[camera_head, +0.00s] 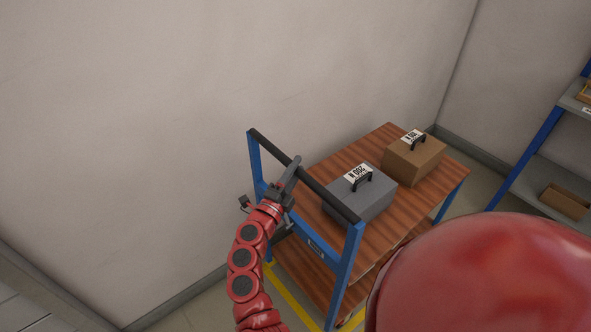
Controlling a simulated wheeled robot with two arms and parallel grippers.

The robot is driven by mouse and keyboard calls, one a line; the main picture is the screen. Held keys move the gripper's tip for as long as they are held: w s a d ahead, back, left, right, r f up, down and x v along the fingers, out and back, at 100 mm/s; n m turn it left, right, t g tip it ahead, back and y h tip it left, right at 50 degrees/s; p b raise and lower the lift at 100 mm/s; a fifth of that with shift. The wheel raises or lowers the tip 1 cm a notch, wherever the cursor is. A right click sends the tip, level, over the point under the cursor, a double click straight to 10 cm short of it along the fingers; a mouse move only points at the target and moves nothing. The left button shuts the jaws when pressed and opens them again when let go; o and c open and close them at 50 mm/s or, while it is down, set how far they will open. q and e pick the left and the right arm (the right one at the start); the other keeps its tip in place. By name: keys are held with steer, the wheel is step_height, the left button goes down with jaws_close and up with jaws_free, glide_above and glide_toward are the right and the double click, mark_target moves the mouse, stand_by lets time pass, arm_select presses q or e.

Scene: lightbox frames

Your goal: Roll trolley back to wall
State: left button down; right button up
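The trolley has a blue frame, wooden decks (345,150) and a black push handle (330,196) across its near end. It stands close beside the wall. A grey case (358,202) and a brown case (413,163), each with a black handle and a white label, sit on the top deck.
A pale wall (200,110) runs along the trolley's left side and meets another wall behind it. Yellow floor tape (297,306) shows by the trolley's near end. A blue-framed shelf (535,158) holding a brown box (565,202) stands at the right.

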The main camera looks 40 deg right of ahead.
jaws_close()
stand_by(1.1)
